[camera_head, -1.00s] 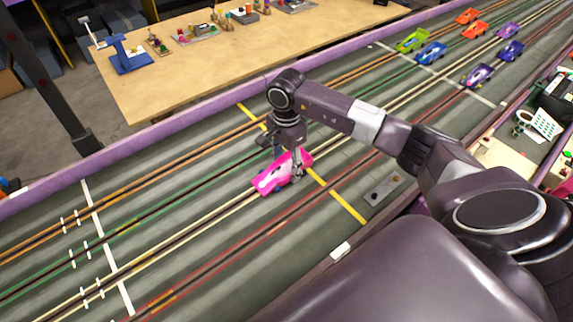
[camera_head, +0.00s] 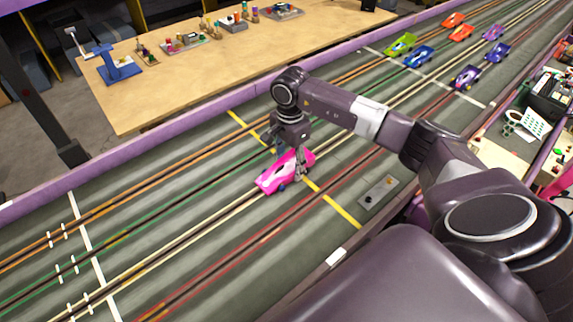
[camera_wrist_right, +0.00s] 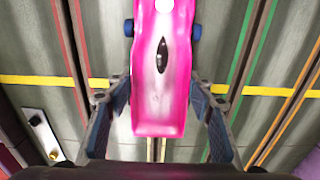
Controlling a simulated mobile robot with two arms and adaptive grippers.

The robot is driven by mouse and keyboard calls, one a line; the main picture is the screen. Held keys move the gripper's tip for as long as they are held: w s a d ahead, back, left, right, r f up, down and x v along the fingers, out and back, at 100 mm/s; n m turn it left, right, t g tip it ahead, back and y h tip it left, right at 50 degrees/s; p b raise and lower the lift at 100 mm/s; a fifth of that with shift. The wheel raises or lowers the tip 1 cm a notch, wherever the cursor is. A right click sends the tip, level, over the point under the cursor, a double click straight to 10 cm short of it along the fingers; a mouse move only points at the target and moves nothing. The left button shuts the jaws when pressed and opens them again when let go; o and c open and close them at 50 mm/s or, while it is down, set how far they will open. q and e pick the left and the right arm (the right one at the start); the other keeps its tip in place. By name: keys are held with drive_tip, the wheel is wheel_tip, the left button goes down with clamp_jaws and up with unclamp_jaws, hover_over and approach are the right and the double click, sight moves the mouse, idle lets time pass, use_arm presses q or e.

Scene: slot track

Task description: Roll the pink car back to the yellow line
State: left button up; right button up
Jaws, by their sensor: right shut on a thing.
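The pink car (camera_head: 272,180) sits on the cream-slotted lane in the head view, its nose toward the lower left. The yellow line (camera_head: 340,209) crosses the track under the rear part of the car. My right gripper (camera_wrist_right: 160,90) is shut on the pink car (camera_wrist_right: 160,108), one finger on each side of its rear body. In the wrist view the yellow line (camera_wrist_right: 40,81) shows on both sides of the car, and the car's tail end extends past it toward my palm. The head view partly hides the car's rear behind my gripper (camera_head: 288,163). My left gripper is not in view.
A white line (camera_head: 93,248) crosses the track at lower left. Several other cars, including a green one (camera_head: 400,44), stand farther up the track. A grey metal plate (camera_head: 379,193) lies near the edge. A wooden table (camera_head: 160,95) stands behind the purple wall. The lane around the car is clear.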

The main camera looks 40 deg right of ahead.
sight(307, 151)
drive_tip(key=shift+d, duration=0.15)
drive_tip(key=shift+w+d+b, duration=0.2)
drive_tip(key=shift+d+b, duration=0.55)
drive_tip(key=shift+d, duration=1.1)
drive_tip(key=shift+d, duration=0.15)
drive_tip(key=shift+w+d+b, duration=0.1)
drive_tip(key=shift+d+b, duration=0.45)
drive_tip(key=shift+d, duration=1.3)
